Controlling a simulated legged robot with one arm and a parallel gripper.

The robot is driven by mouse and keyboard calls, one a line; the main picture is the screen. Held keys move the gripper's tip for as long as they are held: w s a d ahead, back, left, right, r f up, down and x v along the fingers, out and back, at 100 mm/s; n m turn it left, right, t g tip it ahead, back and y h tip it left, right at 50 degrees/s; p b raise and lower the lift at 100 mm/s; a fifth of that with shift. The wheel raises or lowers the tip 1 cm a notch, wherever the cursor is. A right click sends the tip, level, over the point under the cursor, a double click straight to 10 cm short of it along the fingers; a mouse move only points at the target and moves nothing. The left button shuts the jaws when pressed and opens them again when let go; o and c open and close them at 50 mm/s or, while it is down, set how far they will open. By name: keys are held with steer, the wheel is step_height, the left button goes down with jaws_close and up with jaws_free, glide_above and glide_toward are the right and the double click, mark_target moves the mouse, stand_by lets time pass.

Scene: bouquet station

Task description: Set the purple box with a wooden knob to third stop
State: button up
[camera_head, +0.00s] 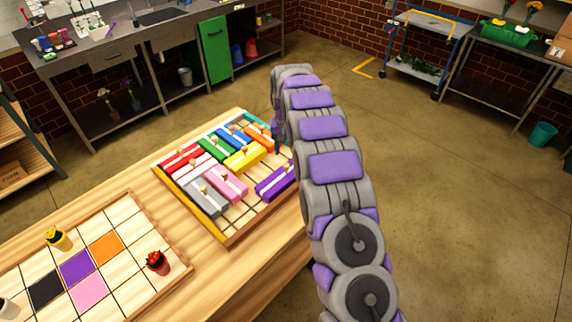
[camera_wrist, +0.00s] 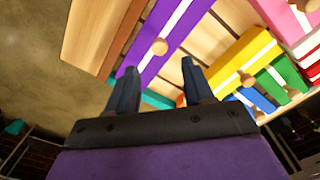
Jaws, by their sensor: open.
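The purple box (camera_head: 274,184) lies on the right part of the slotted board, partly hidden by my arm in the head view. In the wrist view the purple box (camera_wrist: 158,20) runs diagonally, with a white stripe along it and a round wooden knob (camera_wrist: 159,46). My gripper (camera_wrist: 158,68) is open and empty, its two dark fingers apart. The knob shows between and just beyond the fingertips. No contact shows, and the gap in depth is hard to tell.
Red, green, blue, orange, yellow (camera_head: 244,158), pink (camera_head: 226,184) and grey (camera_head: 205,199) boxes share the board (camera_head: 232,240). The yellow box (camera_wrist: 240,65) lies right of my fingers in the wrist view. A grid tray (camera_head: 180,262) with small flower pots sits on the table's left.

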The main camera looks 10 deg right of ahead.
mark_target(286, 164)
step_height(286, 164, down, 8)
steer(key=shift+r+b, duration=0.15)
steer(key=shift+b, duration=0.3)
jaws_close()
stand_by(0.5)
